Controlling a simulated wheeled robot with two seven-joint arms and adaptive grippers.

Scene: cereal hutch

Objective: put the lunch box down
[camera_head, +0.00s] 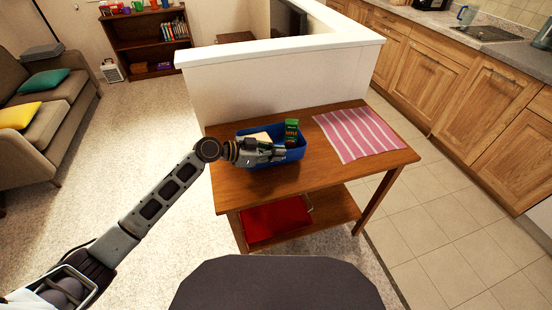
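The blue lunch box (297,155) is over the left part of the wooden table (318,172), beside the low white wall. It looks level, and I cannot tell whether its base touches the tabletop. A green carton (291,132) stands up out of it, and a pale item (258,137) shows at its back left. My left gripper (280,153) reaches in from the left and lies across the box at rim height. Its fingertips are small and partly merged with the box, so their grip is unclear. My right gripper is out of view.
A pink striped mat (360,134) lies on the table's right side. A red item (276,219) is on the lower shelf. The white half wall (280,80) stands directly behind the table. Bare tabletop shows in front of the mat. Kitchen cabinets (425,78) are at the right.

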